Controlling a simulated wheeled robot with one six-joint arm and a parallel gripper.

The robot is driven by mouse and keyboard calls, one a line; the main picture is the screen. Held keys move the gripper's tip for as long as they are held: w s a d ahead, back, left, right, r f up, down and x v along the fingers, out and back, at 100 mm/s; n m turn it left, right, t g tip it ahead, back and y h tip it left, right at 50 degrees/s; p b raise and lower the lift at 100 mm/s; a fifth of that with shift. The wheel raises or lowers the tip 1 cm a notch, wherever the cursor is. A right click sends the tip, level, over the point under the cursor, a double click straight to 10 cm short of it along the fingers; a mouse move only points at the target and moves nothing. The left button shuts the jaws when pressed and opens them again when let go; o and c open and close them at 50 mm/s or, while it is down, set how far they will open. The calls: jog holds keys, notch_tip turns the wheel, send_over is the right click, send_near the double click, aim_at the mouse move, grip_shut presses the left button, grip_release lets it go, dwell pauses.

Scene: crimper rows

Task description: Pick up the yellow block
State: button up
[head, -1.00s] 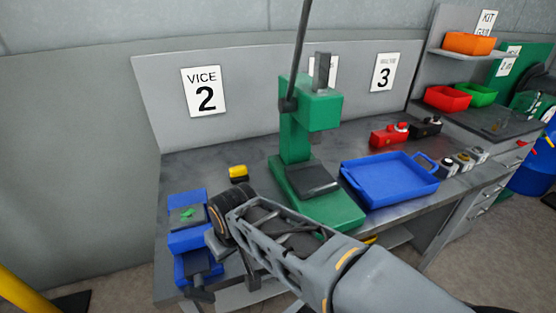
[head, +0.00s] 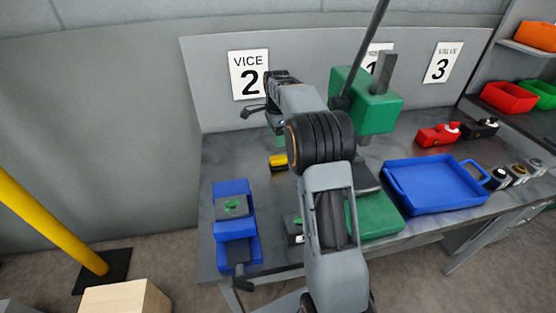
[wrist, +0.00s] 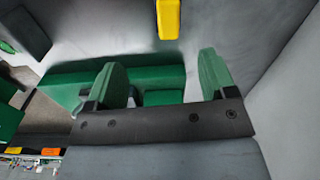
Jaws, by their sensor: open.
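The yellow block (head: 277,161) lies on the grey bench between the blue vice and the green press, partly hidden by my arm in the head view. In the wrist view the yellow block (wrist: 168,19) is at the top edge, cut off by the frame, ahead of my fingertips. My gripper (wrist: 162,65) is open and empty, with its two green fingers apart. In the head view only a small part of my gripper (head: 281,141) shows, just above the block in the picture. The block is not between the fingers.
The blue vice (head: 231,188) with a small green piece stands at the bench's left. The green press (head: 372,105) stands right of my arm. A blue tray (head: 434,186) and a red item (head: 437,136) lie farther right. Bare bench shows around the block.

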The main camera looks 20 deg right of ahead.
aim_at(278, 157)
jog(key=shift+m, duration=0.7)
jog(key=f, duration=0.5)
jog(key=w+d+f+p, duration=0.1)
jog(key=f, duration=0.2)
jog(key=shift+w+f, duration=0.1)
jog(key=shift+f, duration=0.1)
jog(key=shift+w+d+f+p, duration=0.1)
jog(key=shift+f+p, duration=0.7)
jog(key=shift+f, duration=2.4)
jog(key=shift+c, duration=0.3)
jog(key=c, duration=1)
jog(key=shift+r, duration=0.1)
